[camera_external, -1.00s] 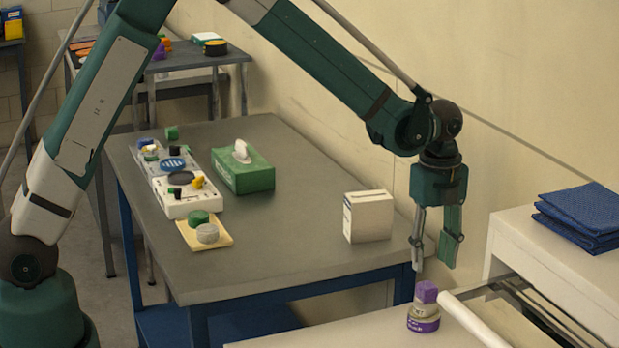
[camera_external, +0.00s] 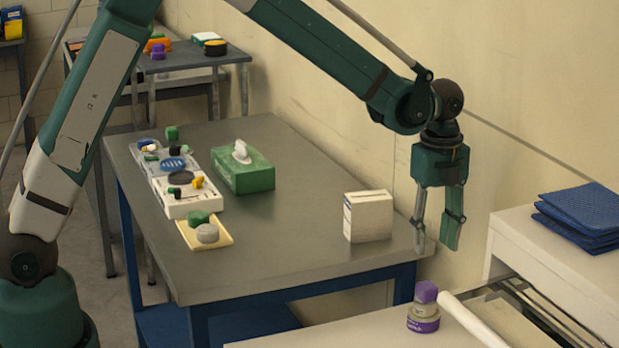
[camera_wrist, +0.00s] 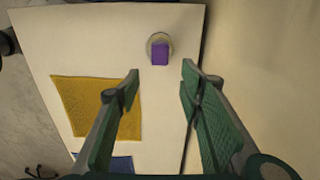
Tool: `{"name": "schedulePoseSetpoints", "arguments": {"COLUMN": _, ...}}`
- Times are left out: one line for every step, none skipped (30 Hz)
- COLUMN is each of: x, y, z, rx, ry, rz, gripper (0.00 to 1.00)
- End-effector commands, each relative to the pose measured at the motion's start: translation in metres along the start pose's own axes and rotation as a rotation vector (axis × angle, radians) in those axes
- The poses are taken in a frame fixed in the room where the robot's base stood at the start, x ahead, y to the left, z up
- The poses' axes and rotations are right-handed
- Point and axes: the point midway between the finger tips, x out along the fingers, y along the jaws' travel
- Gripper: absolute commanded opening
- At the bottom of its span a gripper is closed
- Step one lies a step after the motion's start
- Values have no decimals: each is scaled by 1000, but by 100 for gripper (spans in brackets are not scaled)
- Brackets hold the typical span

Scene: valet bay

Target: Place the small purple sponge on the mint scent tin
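The small purple sponge (camera_external: 426,292) sits on top of a round tin (camera_external: 423,322) with a grey upper part and a purple band, at the front right. In the wrist view the purple sponge (camera_wrist: 160,53) lies on the round top of the tin (camera_wrist: 150,42). My gripper (camera_external: 434,248) is above the tin and apart from it. Its fingers are spread with nothing between them. In the wrist view my gripper (camera_wrist: 161,72) is also open, with the sponge beyond the fingertips. The lettering on the tin is too small to read surely.
A white roll (camera_external: 474,320) lies close beside the tin. A white box (camera_external: 368,217) and a green tissue box (camera_external: 243,173) stand on the grey table (camera_external: 290,245). Folded blue cloths (camera_external: 582,215) lie at right. A yellow cloth (camera_wrist: 97,106) shows in the wrist view.

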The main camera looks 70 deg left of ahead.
Motion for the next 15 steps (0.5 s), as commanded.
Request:
{"name": "schedulePoseSetpoints", "arguments": {"x": 0, "y": 0, "z": 0, "rx": 0, "ry": 0, "rz": 0, "gripper": 37}}
{"name": "schedulePoseSetpoints", "arguments": {"x": 0, "y": 0, "z": 0, "rx": 0, "ry": 0, "rz": 0, "gripper": 37}}
{"name": "schedulePoseSetpoints", "arguments": {"x": -1, "y": 0, "z": 0, "rx": -1, "ry": 0, "rz": -1, "gripper": 37}}
{"name": "schedulePoseSetpoints", "arguments": {"x": -1, "y": 1, "z": 0, "rx": -3, "ry": 0, "rz": -1, "gripper": 37}}
{"name": "schedulePoseSetpoints", "arguments": {"x": -2, "y": 1, "z": 0, "rx": -5, "ry": 0, "rz": -2, "gripper": 37}}
{"name": "schedulePoseSetpoints", "arguments": {"x": -4, "y": 2, "z": 0, "rx": -9, "ry": 0, "rz": -4, "gripper": 37}}
{"name": "schedulePoseSetpoints", "arguments": {"x": -5, "y": 3, "z": 0, "rx": -13, "ry": 0, "rz": -6, "gripper": 37}}
{"name": "schedulePoseSetpoints", "arguments": {"x": -7, "y": 4, "z": 0, "rx": -18, "ry": 0, "rz": -8, "gripper": 37}}
{"name": "schedulePoseSetpoints", "arguments": {"x": -11, "y": 6, "z": 0, "rx": -28, "ry": 0, "rz": -11, "gripper": 37}}
{"name": "schedulePoseSetpoints", "arguments": {"x": -14, "y": 9, "z": 0, "rx": -36, "ry": 0, "rz": -14, "gripper": 37}}
{"name": "schedulePoseSetpoints", "arguments": {"x": -17, "y": 11, "z": -1, "rx": -44, "ry": 0, "rz": -18, "gripper": 37}}
{"name": "schedulePoseSetpoints", "arguments": {"x": -22, "y": 14, "z": -1, "rx": -59, "ry": 0, "rz": -23, "gripper": 37}}
{"name": "schedulePoseSetpoints", "arguments": {"x": -26, "y": 17, "z": -1, "rx": -71, "ry": 0, "rz": -28, "gripper": 37}}
{"name": "schedulePoseSetpoints", "arguments": {"x": -30, "y": 20, "z": -1, "rx": -83, "ry": 1, "rz": -33, "gripper": 37}}
{"name": "schedulePoseSetpoints", "arguments": {"x": -36, "y": 24, "z": -2, "rx": -102, "ry": 1, "rz": -41, "gripper": 37}}
